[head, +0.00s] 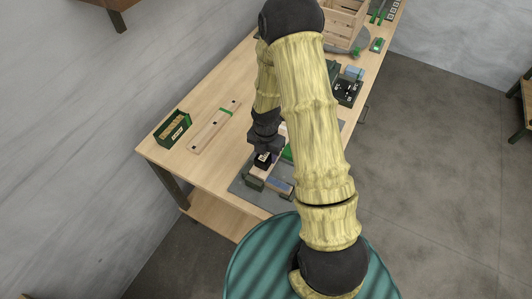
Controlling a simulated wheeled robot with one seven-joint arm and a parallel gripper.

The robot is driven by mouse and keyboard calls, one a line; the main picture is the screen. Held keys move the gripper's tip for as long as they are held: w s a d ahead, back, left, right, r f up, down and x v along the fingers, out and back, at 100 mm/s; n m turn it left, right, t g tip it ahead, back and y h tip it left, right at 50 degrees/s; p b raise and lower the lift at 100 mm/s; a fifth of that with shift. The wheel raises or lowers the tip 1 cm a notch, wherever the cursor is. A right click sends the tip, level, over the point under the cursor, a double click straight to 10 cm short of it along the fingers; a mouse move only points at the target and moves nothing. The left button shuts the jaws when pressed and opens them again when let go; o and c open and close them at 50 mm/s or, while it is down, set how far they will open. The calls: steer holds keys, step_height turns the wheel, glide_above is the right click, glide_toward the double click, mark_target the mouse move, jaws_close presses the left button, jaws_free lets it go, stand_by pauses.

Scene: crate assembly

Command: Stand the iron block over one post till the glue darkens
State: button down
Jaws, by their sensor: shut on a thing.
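The iron block (263,160) looks like a small dark block with a pale mark on its face. My gripper (262,152) points down and is shut on it, above the near end of the workbench. Pale wooden pieces (258,172) show just below the block, and one may be a post. I cannot tell whether the block rests on them. Glue and its colour are too small to make out. My own arm hides much of the work area to the right.
A green box (173,128) and a wooden strip (213,128) lie left. A wooden crate (345,22) stands at the far end. Bare bench surrounds the strip.

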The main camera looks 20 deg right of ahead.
steer(key=shift+w+f, duration=0.1)
steer(key=shift+f, duration=0.1)
stand_by(0.8)
steer(key=c, duration=0.7)
jaws_free()
steer(key=shift+r+p, duration=3.2)
steer(key=shift+r, duration=0.85)
